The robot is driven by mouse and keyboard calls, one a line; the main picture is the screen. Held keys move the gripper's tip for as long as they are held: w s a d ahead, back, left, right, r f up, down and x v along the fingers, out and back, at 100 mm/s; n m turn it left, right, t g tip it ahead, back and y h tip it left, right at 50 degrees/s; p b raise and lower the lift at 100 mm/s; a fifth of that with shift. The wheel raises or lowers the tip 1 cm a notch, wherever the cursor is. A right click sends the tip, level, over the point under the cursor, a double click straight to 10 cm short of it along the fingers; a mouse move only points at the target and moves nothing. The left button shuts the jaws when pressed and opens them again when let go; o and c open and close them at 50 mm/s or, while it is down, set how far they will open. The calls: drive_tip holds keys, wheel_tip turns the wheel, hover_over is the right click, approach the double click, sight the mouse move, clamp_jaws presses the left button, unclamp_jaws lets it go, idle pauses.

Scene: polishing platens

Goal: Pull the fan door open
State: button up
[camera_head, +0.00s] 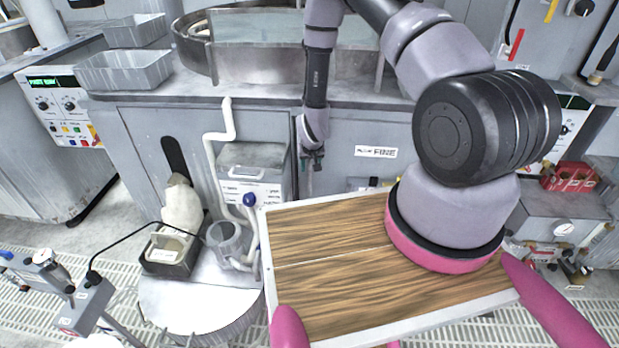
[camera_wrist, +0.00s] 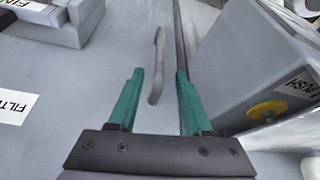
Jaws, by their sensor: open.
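A grey cabinet door panel (camera_head: 345,135) with a white label stands below the counter, with a dark seam along its left edge. No sign that it stands ajar shows. I cannot tell from a label that this is the fan door. In the wrist view the grey panel (camera_wrist: 85,85) fills the left and middle, with a slim grey bar handle (camera_wrist: 156,65) on it. My gripper (camera_head: 313,153) is in front of the panel near its left edge. In the wrist view my gripper (camera_wrist: 159,77) has its green fingers apart, the handle showing between and beyond them; contact is not visible.
A grey box (camera_head: 250,175) with a blue knob stands left of the door; a box with a yellow knob (camera_wrist: 267,111) is close on the right in the wrist view. A wood-topped tray (camera_head: 335,260), apparently mine, covers the lower middle. A red box (camera_head: 570,177) sits right.

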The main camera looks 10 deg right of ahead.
sight(310, 174)
drive_tip(key=x, duration=0.8)
drive_tip(key=shift+w+d+f, duration=0.1)
drive_tip(key=shift+f, duration=0.1)
clamp_jaws()
idle(1.1)
